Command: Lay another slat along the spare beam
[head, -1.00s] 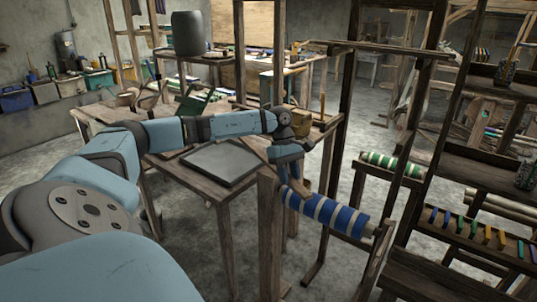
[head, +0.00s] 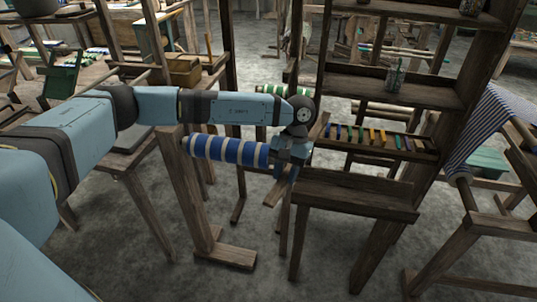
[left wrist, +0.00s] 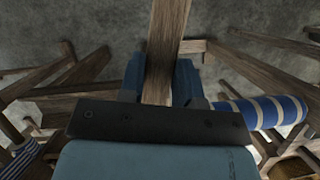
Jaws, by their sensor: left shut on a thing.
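My left gripper (head: 285,172) is near the right end of a blue-and-white striped roll (head: 225,149). In the left wrist view, the gripper's blue fingers (left wrist: 160,70) are shut on a flat wooden slat (left wrist: 168,35), which runs away from between them. The striped roll (left wrist: 262,111) shows there to the right of the fingers, apart from the slat. A green-and-white striped roll (head: 268,101) lies behind my left arm, partly hidden. I cannot tell which beam is the spare one. My right gripper is not in view.
A wooden rack (head: 365,190) stands right of the gripper, with several coloured pieces (head: 375,138) in a tray and jars above. A striped cloth (head: 490,125) hangs on a frame at far right. Open concrete floor (head: 130,260) lies in front.

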